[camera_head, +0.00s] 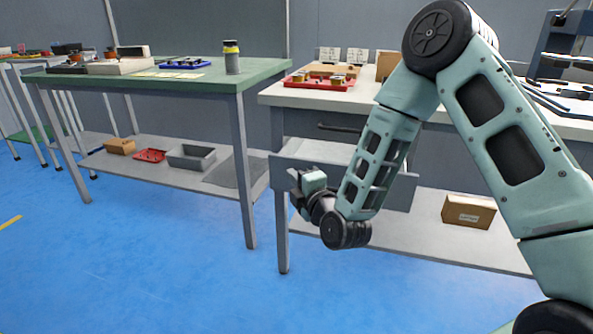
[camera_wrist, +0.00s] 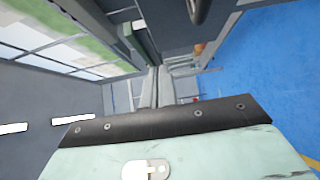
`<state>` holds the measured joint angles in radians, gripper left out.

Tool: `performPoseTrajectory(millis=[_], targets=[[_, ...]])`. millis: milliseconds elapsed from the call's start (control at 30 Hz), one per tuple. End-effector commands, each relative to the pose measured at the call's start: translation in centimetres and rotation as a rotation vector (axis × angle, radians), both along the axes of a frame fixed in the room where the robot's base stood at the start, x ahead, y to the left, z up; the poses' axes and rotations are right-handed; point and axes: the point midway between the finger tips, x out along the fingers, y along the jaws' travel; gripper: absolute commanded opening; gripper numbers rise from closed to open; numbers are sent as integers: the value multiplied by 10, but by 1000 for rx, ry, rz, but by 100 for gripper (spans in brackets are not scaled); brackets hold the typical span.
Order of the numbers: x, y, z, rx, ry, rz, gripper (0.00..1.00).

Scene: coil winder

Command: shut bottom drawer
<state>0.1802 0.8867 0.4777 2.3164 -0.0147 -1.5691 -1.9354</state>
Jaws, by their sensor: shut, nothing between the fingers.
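The bottom drawer (camera_head: 400,192) hangs under the right-hand workbench in the head view. It stands pulled out, with its pale inside showing above the grey front panel. My gripper (camera_head: 297,190) is at the left end of that front panel, in front of it in the picture. It is shut and empty. I cannot tell whether it touches the panel. My forearm hides the middle of the drawer front. In the wrist view the drawer cannot be made out for certain.
An upper drawer with a dark handle (camera_head: 340,127) sits above, under the bench top. A bench leg (camera_head: 283,230) stands just below my gripper. A cardboard box (camera_head: 468,211) lies on the lower shelf. A green-topped table (camera_head: 215,78) stands left. The blue floor in front is clear.

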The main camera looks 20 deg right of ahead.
Motion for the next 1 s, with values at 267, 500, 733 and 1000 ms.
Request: performPoseTrajectory(millis=[267,500,733,1000], targets=[[39,-15,-2,2,-1,-2,0],[48,-21,-1,1,2,0,0],[48,-21,0,1,2,1,0],[66,-33,-3,-4,-2,2,0]])
